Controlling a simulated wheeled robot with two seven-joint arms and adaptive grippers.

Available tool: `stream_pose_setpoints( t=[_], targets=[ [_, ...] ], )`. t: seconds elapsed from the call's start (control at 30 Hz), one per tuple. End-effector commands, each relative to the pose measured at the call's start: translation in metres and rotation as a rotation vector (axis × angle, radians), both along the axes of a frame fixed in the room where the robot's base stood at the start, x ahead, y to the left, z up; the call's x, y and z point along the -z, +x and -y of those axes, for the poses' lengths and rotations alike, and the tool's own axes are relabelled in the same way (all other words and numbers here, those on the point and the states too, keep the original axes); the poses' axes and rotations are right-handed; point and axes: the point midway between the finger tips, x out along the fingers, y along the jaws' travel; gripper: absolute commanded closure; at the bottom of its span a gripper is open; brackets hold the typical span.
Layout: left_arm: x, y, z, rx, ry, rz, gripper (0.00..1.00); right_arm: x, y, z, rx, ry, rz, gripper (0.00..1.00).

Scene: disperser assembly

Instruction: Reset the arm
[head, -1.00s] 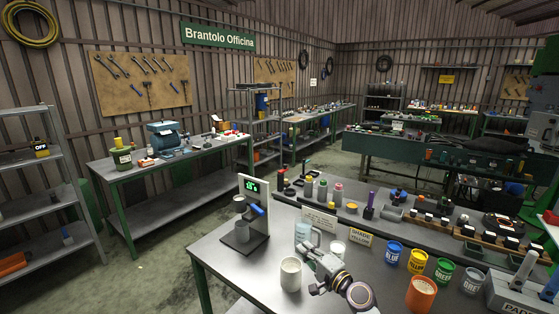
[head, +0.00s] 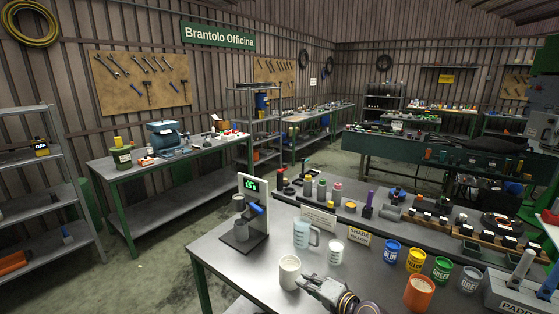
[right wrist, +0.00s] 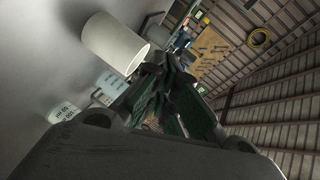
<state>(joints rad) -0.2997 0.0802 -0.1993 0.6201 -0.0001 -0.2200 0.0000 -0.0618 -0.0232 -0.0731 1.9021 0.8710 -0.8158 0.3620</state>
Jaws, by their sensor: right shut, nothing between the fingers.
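My right gripper (head: 305,282) is shut and empty, low in the head view at the front of the workbench (head: 225,267). Its fingertips are just right of a white cup (head: 289,272); I cannot tell whether they touch. In the right wrist view the fingers (right wrist: 165,75) point away from the camera, and the white cup (right wrist: 115,45) shows close at their upper left. My left gripper is not in view.
A dispenser with a green display (head: 250,187) stands left of the cup, a grey cup on its base. A clear jug (head: 302,236) and a white beaker (head: 336,252) stand behind my gripper. Blue, yellow, green and grey paint pots (head: 416,260) and an orange pot (head: 419,292) are to the right.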

Motion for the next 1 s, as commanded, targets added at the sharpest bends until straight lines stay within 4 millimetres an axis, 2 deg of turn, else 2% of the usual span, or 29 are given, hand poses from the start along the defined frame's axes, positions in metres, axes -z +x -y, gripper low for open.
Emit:
stream_pose_setpoints(
  t=[0.27,0.5,0.73,1.0],
  targets=[
    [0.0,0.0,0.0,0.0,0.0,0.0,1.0,0.051,-0.075,0.017,-0.129,-0.37,-0.056,1.0],
    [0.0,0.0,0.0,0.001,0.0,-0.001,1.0,0.084,-0.143,0.049,-0.239,-0.681,-0.135,1.0],
    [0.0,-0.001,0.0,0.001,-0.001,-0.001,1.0,0.098,-0.205,0.087,-0.332,-0.938,-0.232,1.0],
    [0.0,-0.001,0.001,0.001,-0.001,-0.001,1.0,0.099,-0.246,0.115,-0.389,-1.093,-0.308,1.0]
  ],
)
